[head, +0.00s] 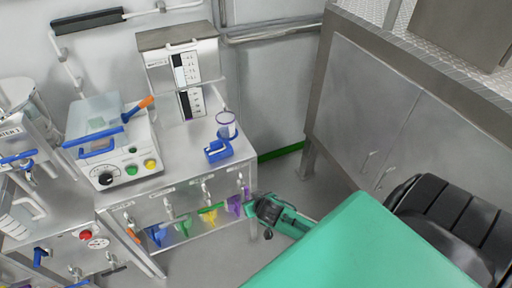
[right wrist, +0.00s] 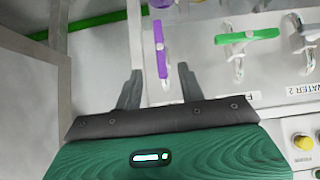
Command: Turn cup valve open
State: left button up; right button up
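A purple valve handle (right wrist: 160,48) stands upright in the right wrist view, between the spread fingers of my right gripper (right wrist: 159,88). The fingers look apart from it, and the gripper is open and empty. In the head view the purple handle (head: 235,205) is at the right end of the bench front, just left of my right gripper (head: 262,208). No readable label tells me whether it is the cup valve. A clear cup with a blue rim (head: 227,125) stands on the bench top, behind a blue holder (head: 217,150). My left gripper is not in view.
A green lever (right wrist: 247,36) lies crosswise right of the purple one in the wrist view. A steel cabinet (head: 365,110) stands on the right, with floor between.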

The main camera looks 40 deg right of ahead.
jog(key=shift+v, duration=1.4)
